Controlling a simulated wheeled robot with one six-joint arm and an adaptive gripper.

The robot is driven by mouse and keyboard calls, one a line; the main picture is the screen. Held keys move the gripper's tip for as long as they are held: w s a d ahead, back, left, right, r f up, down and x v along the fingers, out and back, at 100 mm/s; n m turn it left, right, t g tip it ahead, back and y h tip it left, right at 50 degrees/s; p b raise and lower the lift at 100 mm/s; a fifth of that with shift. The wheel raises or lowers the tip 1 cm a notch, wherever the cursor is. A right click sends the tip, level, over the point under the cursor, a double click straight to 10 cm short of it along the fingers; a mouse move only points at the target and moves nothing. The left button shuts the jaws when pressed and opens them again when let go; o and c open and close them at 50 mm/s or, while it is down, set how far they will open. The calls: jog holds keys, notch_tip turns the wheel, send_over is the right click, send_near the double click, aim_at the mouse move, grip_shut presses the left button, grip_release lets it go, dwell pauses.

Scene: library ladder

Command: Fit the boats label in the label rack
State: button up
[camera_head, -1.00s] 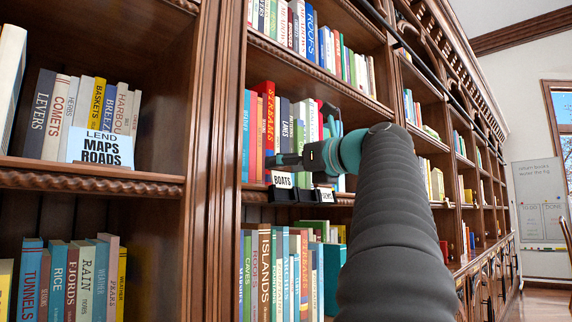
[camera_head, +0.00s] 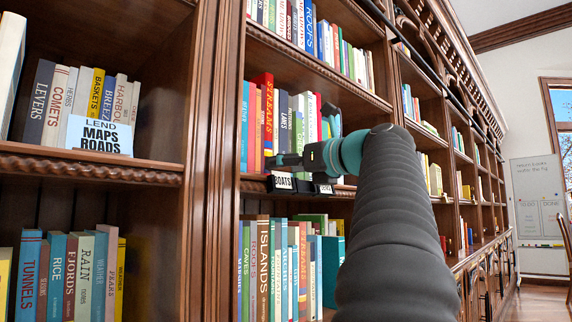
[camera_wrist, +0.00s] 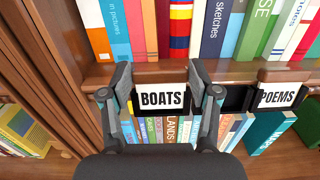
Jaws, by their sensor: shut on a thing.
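The white boats label (camera_wrist: 162,98), with black capitals, is between the two fingers of my gripper (camera_wrist: 160,90) in the wrist view. In the head view the boats label (camera_head: 283,183) is upright at the shelf edge, below my gripper (camera_head: 282,162). The black label rack (camera_wrist: 237,99) runs along the shelf front, with an empty-looking slot right of the label. Dark rack edging shows around the boats label, which appears to be at or in the left slot. How deep it sits is hidden. The poems label (camera_wrist: 277,96) stands in the rack farther right.
Upright books (camera_wrist: 205,28) fill the shelf behind the rack, close to my fingers. More books (camera_head: 280,265) stand on the shelf below.

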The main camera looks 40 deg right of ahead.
jog(key=shift+f, duration=0.2)
jog(key=o, duration=1.2)
jog(key=shift+c, duration=0.2)
jog(key=shift+s, duration=0.1)
jog(key=s, duration=1.2)
jog(key=shift+d, duration=0.4)
